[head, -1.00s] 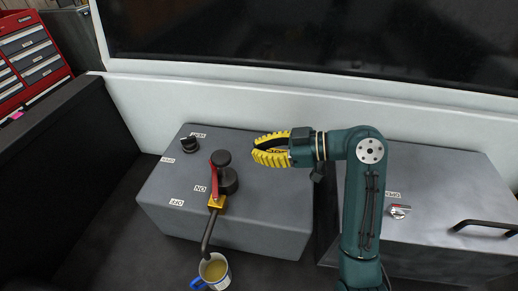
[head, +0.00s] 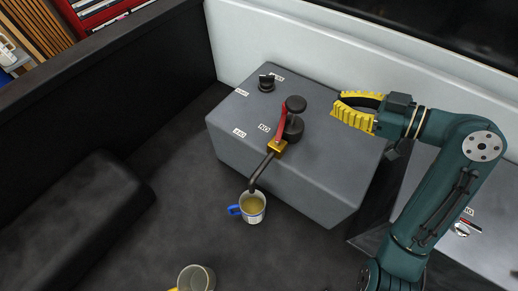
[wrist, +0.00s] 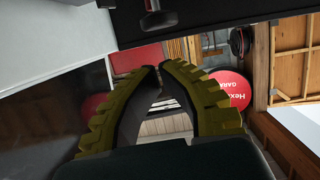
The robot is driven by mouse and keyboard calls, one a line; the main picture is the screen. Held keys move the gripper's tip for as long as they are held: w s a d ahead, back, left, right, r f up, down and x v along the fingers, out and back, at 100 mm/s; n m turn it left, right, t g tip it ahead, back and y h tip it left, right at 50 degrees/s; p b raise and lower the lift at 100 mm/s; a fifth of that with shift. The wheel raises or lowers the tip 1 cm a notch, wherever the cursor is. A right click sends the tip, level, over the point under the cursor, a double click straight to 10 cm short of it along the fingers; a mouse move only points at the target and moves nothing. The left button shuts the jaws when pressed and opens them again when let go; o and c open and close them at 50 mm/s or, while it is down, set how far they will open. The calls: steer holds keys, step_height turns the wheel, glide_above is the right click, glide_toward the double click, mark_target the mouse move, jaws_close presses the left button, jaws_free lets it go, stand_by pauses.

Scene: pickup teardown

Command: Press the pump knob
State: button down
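The pump knob (head: 296,104) is a black disc on top of a black round body (head: 292,129) on the grey box (head: 330,185). It appears raised. My gripper (head: 340,100), with yellow ribbed fingers, is to the right of the knob and apart from it, pointing left. In the wrist view the fingers (wrist: 159,68) meet or nearly meet at their tips, with nothing between them. A dark knob-like part (wrist: 158,15) shows at the top edge there; I cannot tell for certain whether it is the pump knob.
A red-handled brass valve (head: 277,147) stands close in front of the pump, its spout over a mug of yellowish liquid (head: 253,206). A black switch (head: 266,83) is at the box's back left. Another mug (head: 196,278) is at the bottom. A white wall (head: 300,50) runs behind.

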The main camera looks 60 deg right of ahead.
steer(key=r+b, duration=0.1)
steer(key=s+r+b, duration=0.1)
steer(key=b, duration=0.1)
steer(key=d+r+t+b, duration=0.1)
steer(key=shift+s+r+m+y, duration=0.15)
steer(key=shift+s+m+y, duration=0.15)
steer(key=shift+m, duration=0.1)
steer(key=shift+w, duration=0.15)
glide_above(304, 102)
steer(key=shift+s+f+p, duration=0.3)
steer(key=shift+f, duration=0.5)
steer(key=f, duration=0.3)
steer(key=shift+w+f, duration=0.3)
steer(key=shift+f, duration=0.3)
